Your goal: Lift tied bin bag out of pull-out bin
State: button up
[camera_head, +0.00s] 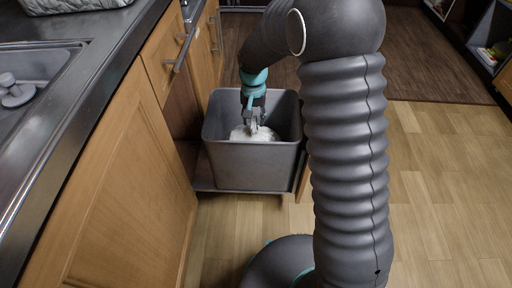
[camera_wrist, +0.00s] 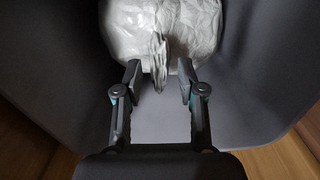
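The pull-out bin (camera_head: 252,166) is a grey tub standing out from the cabinet. A white bin bag (camera_head: 265,133) lies inside it, partly hidden by my gripper. In the wrist view the bag (camera_wrist: 195,25) is at the top, with its gathered, tied neck (camera_wrist: 158,62) sticking out toward me. My gripper (camera_head: 252,125) reaches down into the bin from above. In the wrist view my gripper (camera_wrist: 160,80) is open, with one finger on each side of the neck's lower end.
The bin walls (camera_wrist: 75,75) surround my gripper closely. Wooden cabinet fronts (camera_head: 118,185) and a dark counter with a sink (camera_head: 40,65) are on the left. The wooden floor (camera_head: 440,180) on the right is clear.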

grip_shut()
jog(key=shift+r, duration=0.15)
jog(key=shift+r+p, duration=2)
jog(key=shift+r, duration=0.9)
notch_tip(320, 180, up, 27)
dwell(0.4)
